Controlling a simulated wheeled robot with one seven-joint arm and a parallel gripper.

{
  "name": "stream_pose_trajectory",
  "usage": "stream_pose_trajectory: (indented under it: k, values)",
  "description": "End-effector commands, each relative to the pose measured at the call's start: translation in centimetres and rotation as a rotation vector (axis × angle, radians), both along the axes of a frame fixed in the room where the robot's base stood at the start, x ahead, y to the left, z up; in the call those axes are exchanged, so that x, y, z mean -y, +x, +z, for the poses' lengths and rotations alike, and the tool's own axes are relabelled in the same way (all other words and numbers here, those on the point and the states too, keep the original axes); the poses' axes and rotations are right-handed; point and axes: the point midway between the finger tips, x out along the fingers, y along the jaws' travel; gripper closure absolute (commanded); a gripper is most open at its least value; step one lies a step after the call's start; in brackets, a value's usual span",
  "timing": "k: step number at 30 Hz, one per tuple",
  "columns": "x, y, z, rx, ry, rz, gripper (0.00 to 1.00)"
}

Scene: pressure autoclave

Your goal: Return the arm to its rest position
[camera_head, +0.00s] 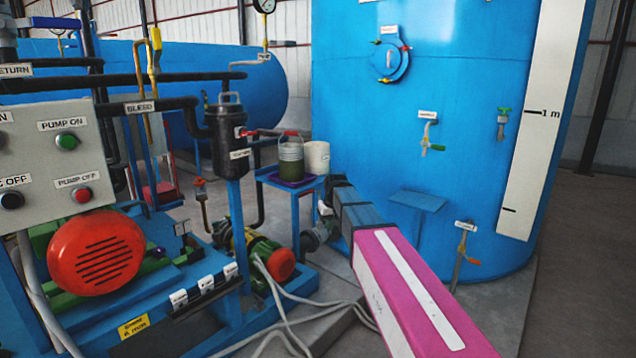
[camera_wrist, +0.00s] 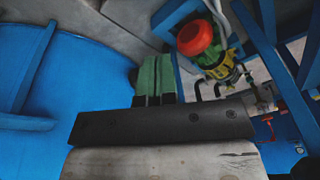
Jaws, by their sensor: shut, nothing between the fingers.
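My arm reaches from the lower right of the head view toward the middle, with a pink and white link and dark grey segments beyond it. In the wrist view my gripper (camera_wrist: 153,75) shows two green fingers side by side beyond a dark bar. They are shut with nothing between them. Its fingers are not clear in the head view. The gripper is in the gap between the pump stand and the big blue tank (camera_head: 440,130), apart from both as far as I can tell.
A small blue table (camera_head: 290,183) holds a bucket (camera_head: 291,158) and a white cup (camera_head: 316,157). A pump motor (camera_head: 262,250) and a control panel (camera_head: 62,160) stand left. A blue shelf (camera_head: 417,201) and taps stick out from the tank. Open floor (camera_head: 590,270) lies right.

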Motion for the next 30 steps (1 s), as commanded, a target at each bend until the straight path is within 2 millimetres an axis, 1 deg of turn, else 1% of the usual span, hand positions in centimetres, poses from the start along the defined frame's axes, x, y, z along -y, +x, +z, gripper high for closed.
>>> stream_pose_trajectory:
  k: [1,3,5,6,8,9,11,12,15,18,21,24,30]
  values:
    - [1.7,-2.6,-2.3,-0.017,-0.007,-0.025,1.0]
    - [3.6,-5.0,-4.8,-0.036,-0.017,-0.055,1.0]
    - [5.1,-7.1,-6.9,-0.052,-0.025,-0.083,1.0]
    - [6.1,-8.5,-8.2,-0.063,-0.03,-0.101,1.0]
    - [7.5,-10.8,-10.0,-0.078,-0.036,-0.125,1.0]
    - [8.4,-12.3,-11.2,-0.089,-0.042,-0.143,1.0]
    - [9.7,-14.7,-12.8,-0.105,-0.05,-0.169,1.0]
    - [10.5,-16.2,-13.8,-0.115,-0.055,-0.185,1.0]
    - [12.2,-19.9,-15.9,-0.139,-0.065,-0.223,1.0]
    - [13.5,-22.7,-17.4,-0.157,-0.074,-0.253,1.0]
    - [14.3,-24.5,-18.4,-0.169,-0.08,-0.271,1.0]
    - [14.7,-25.3,-18.8,-0.174,-0.082,-0.282,1.0]
    - [14.7,-25.4,-18.9,-0.175,-0.083,-0.286,1.0]
